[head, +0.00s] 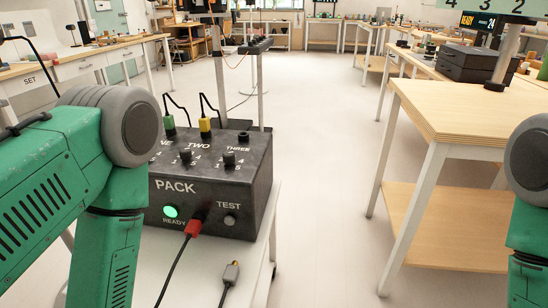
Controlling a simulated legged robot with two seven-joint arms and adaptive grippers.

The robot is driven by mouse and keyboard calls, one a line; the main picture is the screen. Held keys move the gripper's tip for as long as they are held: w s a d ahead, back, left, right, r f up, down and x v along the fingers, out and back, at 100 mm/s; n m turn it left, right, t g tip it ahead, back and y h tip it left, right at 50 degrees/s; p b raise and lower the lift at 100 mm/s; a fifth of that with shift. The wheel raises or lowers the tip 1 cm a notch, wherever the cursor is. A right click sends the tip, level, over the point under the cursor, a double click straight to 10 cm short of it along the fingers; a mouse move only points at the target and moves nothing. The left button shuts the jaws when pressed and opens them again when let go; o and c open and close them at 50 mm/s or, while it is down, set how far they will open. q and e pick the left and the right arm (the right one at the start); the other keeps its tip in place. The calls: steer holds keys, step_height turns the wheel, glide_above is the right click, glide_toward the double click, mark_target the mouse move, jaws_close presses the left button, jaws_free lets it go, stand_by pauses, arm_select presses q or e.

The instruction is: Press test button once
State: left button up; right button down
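A dark box marked PACK (250,196) stands on a pale cart top at the centre left of the head view. Its front face carries a dark round test button (230,220) under the word TEST. A green light (171,211) marked READY glows to the left of it, and a red plug (195,225) sits between them. Green and yellow plugs with black cables sit in its top. My green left arm covers the box's left part. My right arm is at the right edge. Neither gripper is in the frame.
A loose cable end (231,272) lies on the cart (262,262) in front of the box. A wooden workbench (490,105) with a lower shelf stands at the right. Open floor (325,150) lies between cart and bench. More benches line the room behind.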

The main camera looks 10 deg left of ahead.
arm_select(q)
steer(key=shift+a+f, duration=0.1)
steer(key=shift+a, duration=0.45)
steer(key=shift+a+f, duration=0.1)
steer(key=shift+a, duration=0.05)
steer(key=c, duration=0.6)
jaws_close()
steer(key=shift+d, duration=0.2)
steer(key=shift+d, duration=0.1)
steer(key=shift+d+r, duration=0.2)
steer(key=shift+d, duration=0.1)
